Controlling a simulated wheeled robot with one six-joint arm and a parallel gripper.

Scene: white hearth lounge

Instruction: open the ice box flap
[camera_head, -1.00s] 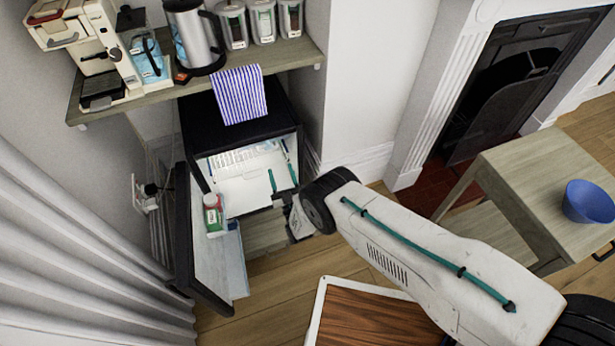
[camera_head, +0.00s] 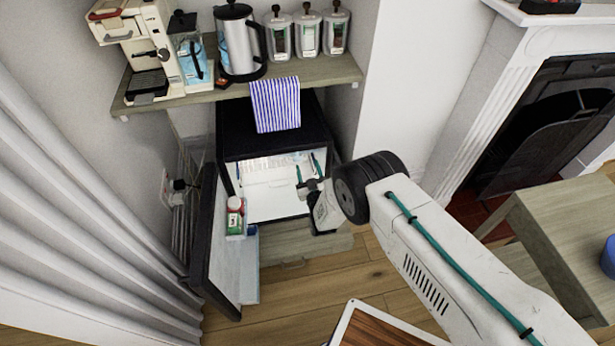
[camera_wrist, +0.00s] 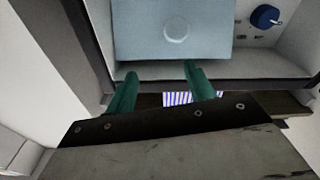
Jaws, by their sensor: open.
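The small black fridge (camera_head: 235,125) stands under the shelf with its door (camera_head: 207,235) swung open to the left. In the wrist view a pale blue panel (camera_wrist: 140,30) with a round knob (camera_wrist: 175,31) lies inside the fridge; it looks like the ice box flap and appears closed. My gripper (camera_head: 308,171) is at the right side of the fridge opening. Its two green fingers are apart and empty in the wrist view (camera_wrist: 160,74), with their tips near the panel's edge. I cannot tell if they touch it.
A striped towel (camera_head: 275,104) hangs from the shelf (camera_head: 330,72) over the fridge front. The open door holds a red-and-white bottle (camera_head: 235,215). A blue dial (camera_wrist: 264,16) sits inside the fridge. A wooden table (camera_head: 570,225) stands at right.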

